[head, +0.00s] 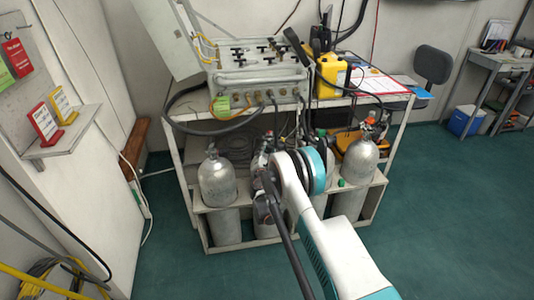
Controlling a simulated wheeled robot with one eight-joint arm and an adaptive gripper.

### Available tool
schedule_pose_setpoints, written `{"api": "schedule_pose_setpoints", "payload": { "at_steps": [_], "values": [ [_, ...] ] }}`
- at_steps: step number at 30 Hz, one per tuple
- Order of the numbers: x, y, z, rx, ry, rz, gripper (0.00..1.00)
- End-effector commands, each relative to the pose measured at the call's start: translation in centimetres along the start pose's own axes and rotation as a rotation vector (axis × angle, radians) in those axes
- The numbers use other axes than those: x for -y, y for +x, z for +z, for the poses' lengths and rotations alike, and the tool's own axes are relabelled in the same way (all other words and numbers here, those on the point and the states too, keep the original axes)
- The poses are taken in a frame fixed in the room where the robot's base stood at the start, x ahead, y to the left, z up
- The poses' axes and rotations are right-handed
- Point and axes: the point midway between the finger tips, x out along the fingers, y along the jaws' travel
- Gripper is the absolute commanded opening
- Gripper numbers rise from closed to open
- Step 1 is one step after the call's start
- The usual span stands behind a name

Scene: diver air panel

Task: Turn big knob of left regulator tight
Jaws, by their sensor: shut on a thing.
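My white and teal arm (317,225) reaches up from the lower right to the middle of the panel stand. Its end covers the area just right of a grey cylinder (260,163). My gripper is hidden behind the arm's own joints, so its fingers and what they touch cannot be seen. Small dark fittings (268,142) show at the top of that grey cylinder, partly beside my arm. The left regulator and its big knob cannot be made out clearly.
The air panel (260,75) stands on the white bench, with a yellow case (331,75) to its right. Silver cylinders stand at left (217,180) and right (359,160). Dark hoses hang in front of the bench.

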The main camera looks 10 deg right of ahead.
Motion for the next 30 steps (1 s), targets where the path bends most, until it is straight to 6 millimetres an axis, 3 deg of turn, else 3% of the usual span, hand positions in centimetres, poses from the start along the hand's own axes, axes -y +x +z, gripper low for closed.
{"api": "schedule_pose_setpoints", "payload": {
  "at_steps": [10,27,28,30],
  "values": [
    [0.03,-0.13,-0.13,-0.006,0.161,0.0,0.11],
    [0.04,-0.18,-0.19,-0.008,0.195,0.0,0.11],
    [0.04,-0.18,-0.19,-0.008,0.195,0.0,0.37],
    [0.03,-0.17,-0.18,-0.008,0.195,0.0,0.53]
  ]
}}
